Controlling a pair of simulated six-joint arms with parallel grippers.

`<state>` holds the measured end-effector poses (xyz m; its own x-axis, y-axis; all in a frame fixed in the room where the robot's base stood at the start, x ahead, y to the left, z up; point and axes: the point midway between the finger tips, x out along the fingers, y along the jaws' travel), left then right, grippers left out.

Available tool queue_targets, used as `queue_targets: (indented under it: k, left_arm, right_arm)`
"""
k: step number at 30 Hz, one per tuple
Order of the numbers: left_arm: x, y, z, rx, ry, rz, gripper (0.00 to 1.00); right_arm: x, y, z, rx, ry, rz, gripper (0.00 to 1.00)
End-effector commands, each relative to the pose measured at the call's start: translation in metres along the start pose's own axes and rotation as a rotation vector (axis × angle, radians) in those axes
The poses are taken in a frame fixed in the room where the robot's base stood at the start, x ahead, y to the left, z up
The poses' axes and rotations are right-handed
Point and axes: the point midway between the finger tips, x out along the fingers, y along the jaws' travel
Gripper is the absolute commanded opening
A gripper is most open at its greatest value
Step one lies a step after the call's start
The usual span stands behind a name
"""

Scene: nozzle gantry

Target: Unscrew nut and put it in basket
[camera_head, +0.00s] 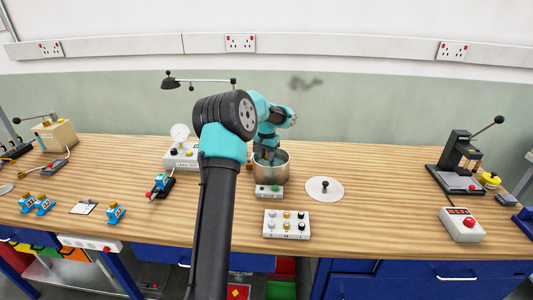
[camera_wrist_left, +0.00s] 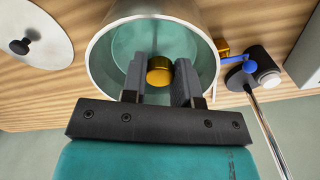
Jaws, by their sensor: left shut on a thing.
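My left gripper (camera_wrist_left: 160,68) is shut on a gold nut (camera_wrist_left: 159,72), which sits between its two fingers in the left wrist view. The fingers and the nut are over the open mouth of a round metal pot (camera_wrist_left: 98,62), the only basket-like container I see. How deep the nut sits cannot be told. In the head view the pot (camera_head: 285,166) stands at the middle of the bench, and my left gripper (camera_head: 266,156) points down at its opening. The nut is hidden there. My right gripper is not in view.
A round white lid (camera_head: 324,189) with a black knob lies right of the pot. A panel with several knobs (camera_head: 287,224) lies in front. A leak-test box (camera_head: 182,155) stands to the left, and a lever press (camera_head: 462,165) at the far right. The bench between lid and press is clear.

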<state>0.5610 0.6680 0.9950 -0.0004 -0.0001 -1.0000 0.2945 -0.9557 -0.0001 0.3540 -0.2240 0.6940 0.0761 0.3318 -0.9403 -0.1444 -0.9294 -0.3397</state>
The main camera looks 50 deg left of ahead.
Motion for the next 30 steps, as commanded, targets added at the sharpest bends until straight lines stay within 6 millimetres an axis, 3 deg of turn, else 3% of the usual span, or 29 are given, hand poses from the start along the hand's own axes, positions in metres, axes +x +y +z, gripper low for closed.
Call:
queue_targets:
  k: [6, 7, 16, 25, 30]
  left_arm:
    - [0.0, 0.0, 0.0, 0.0, 0.0, 0.0, 0.07]
    - [0.0, 0.0, 0.0, 0.0, 0.001, 0.0, 0.29]
    - [0.0, 0.0, 0.0, 0.0, 0.001, 0.0, 0.57]
    - [-0.002, 0.0, 0.0, 0.0, 0.001, 0.0, 0.57]
    - [-0.015, 0.0, -0.001, 0.0, 0.004, -0.001, 0.57]
  right_arm:
    - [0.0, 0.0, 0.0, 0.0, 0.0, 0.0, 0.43]
    - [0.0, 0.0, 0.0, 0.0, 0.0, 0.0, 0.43]
    - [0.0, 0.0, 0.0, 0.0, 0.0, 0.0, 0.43]
    - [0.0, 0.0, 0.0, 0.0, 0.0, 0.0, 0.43]
    - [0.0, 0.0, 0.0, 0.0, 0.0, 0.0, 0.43]
